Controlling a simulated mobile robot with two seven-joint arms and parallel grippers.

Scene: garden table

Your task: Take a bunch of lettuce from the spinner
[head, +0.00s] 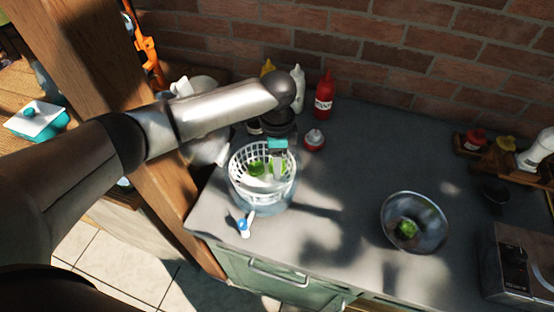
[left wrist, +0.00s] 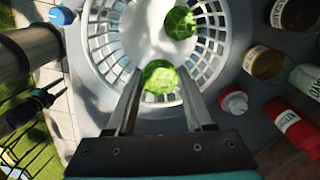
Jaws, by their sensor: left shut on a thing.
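The salad spinner's white slotted basket (head: 235,165) stands at the left of the worktop, and it also shows in the left wrist view (left wrist: 104,38). My left gripper (head: 276,165) reaches down into the basket. In the left wrist view its two fingers (left wrist: 160,85) are shut on a bunch of green lettuce (left wrist: 160,78). Another lettuce bunch (left wrist: 180,22) lies apart from the fingers, toward the basket's far side. Green lettuce (head: 256,167) also shows through the head view. My right gripper is not in view.
A red bottle (head: 324,96) and other bottles stand behind the basket. A blue-and-white item (head: 244,226) lies in front. The middle is clear.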

